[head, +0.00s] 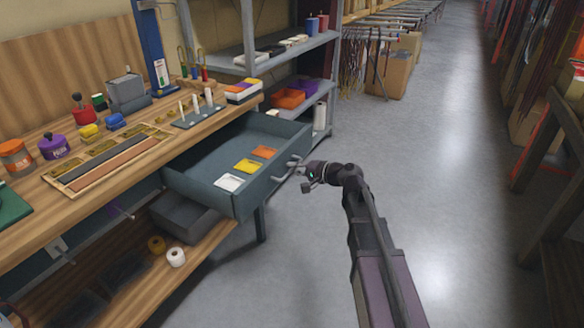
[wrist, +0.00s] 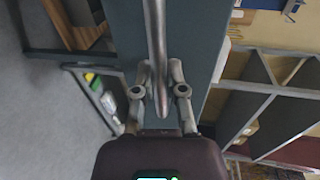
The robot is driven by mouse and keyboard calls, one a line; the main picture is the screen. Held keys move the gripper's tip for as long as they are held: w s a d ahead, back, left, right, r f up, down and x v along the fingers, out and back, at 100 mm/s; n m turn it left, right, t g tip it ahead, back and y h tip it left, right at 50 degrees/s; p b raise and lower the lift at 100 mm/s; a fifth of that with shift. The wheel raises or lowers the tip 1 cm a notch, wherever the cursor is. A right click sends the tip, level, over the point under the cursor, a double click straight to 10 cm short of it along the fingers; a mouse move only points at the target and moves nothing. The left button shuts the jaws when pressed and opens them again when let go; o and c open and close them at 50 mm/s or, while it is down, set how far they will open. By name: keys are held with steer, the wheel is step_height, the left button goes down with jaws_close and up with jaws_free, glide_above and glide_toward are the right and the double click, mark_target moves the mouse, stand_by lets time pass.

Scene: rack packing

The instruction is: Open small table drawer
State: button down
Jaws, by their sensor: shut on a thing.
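The table drawer (head: 206,158) is a grey-blue box pulled well out from under the wooden workbench (head: 95,178). Inside it lie a white tray (head: 229,182), a yellow tray (head: 248,166) and an orange tray (head: 264,152). My gripper (head: 301,174) is at the drawer's front face and shut on the metal bar handle (head: 287,172). In the wrist view the fingers of my gripper (wrist: 161,92) sit on both sides of the handle (wrist: 155,40), with the drawer front (wrist: 122,30) behind it.
Bottles, pots and small parts cover the benchtop. A grey bin (head: 185,213) and white and yellow rolls stand on the lower shelf under the drawer. A metal shelf (head: 262,68) stands behind. The floor (head: 440,170) to the right is clear.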

steer(key=shift+w, duration=0.25)
steer(key=c, duration=0.7)
jaws_free()
steer(key=shift+a, duration=0.1)
steer(key=shift+s+a, duration=0.1)
steer(key=shift+s, duration=0.15)
